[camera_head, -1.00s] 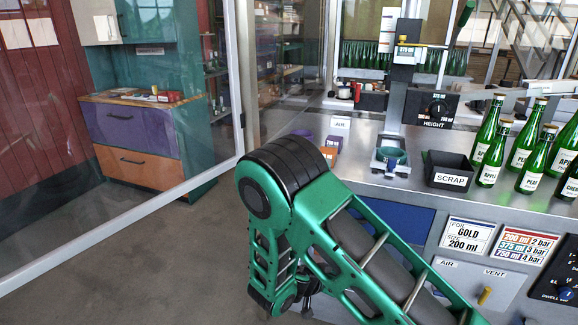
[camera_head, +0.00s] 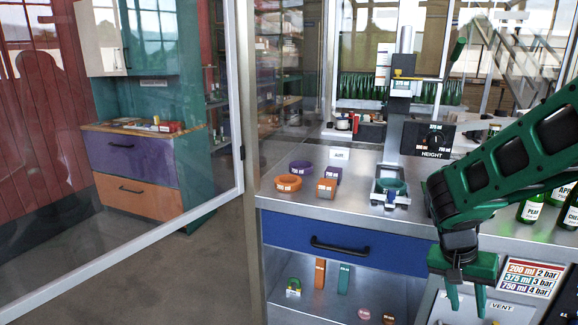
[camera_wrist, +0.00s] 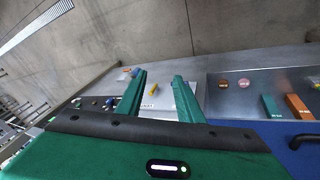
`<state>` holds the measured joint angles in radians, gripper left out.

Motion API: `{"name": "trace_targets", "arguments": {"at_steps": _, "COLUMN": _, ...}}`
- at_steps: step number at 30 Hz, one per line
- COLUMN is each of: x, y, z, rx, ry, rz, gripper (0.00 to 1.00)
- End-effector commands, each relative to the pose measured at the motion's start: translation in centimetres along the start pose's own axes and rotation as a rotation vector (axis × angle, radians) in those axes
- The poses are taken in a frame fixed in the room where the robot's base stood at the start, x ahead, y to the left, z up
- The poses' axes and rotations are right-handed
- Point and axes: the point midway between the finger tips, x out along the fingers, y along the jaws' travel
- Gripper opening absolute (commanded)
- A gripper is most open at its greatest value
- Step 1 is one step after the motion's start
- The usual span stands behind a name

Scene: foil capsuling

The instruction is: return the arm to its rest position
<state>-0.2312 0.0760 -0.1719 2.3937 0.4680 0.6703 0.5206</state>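My gripper (camera_head: 467,308) hangs at the lower right in the head view, fingers pointing down in front of the machine's front panel. In the wrist view my gripper (camera_wrist: 159,79) shows two green fingers apart with nothing between them. Beyond the fingers is a pale panel with a yellow lever (camera_wrist: 154,89). My arm reaches in from the right edge of the head view and covers part of the bench and some bottles.
Below are a blue drawer (camera_head: 345,243) and an open shelf with small parts. A glass panel stands left; floor is clear there.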

Motion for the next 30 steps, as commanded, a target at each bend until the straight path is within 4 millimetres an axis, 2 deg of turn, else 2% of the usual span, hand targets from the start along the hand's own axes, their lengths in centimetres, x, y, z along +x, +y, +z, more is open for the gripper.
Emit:
{"name": "trace_targets", "arguments": {"at_steps": 1, "x": -0.6, "y": 1.8, "z": 0.3, "rx": 0.003, "ry": -0.025, "rz": -0.021, "gripper": 0.34}}
{"name": "trace_targets", "arguments": {"at_steps": 6, "x": -2.2, "y": 6.5, "z": 2.6, "rx": -0.034, "ry": -0.108, "rz": -0.093, "gripper": 0.34}}
{"name": "trace_targets", "arguments": {"at_steps": 15, "x": -4.8, "y": 13.1, "z": 8.0, "rx": -0.123, "ry": -0.191, "rz": -0.243, "gripper": 0.34}}
{"name": "trace_targets", "arguments": {"at_steps": 22, "x": -6.0, "y": 15.1, "z": 11.2, "rx": -0.181, "ry": -0.206, "rz": -0.316, "gripper": 0.34}}
{"name": "trace_targets", "arguments": {"at_steps": 30, "x": -6.2, "y": 15.4, "z": 11.8, "rx": -0.197, "ry": -0.208, "rz": -0.331, "gripper": 0.34}}
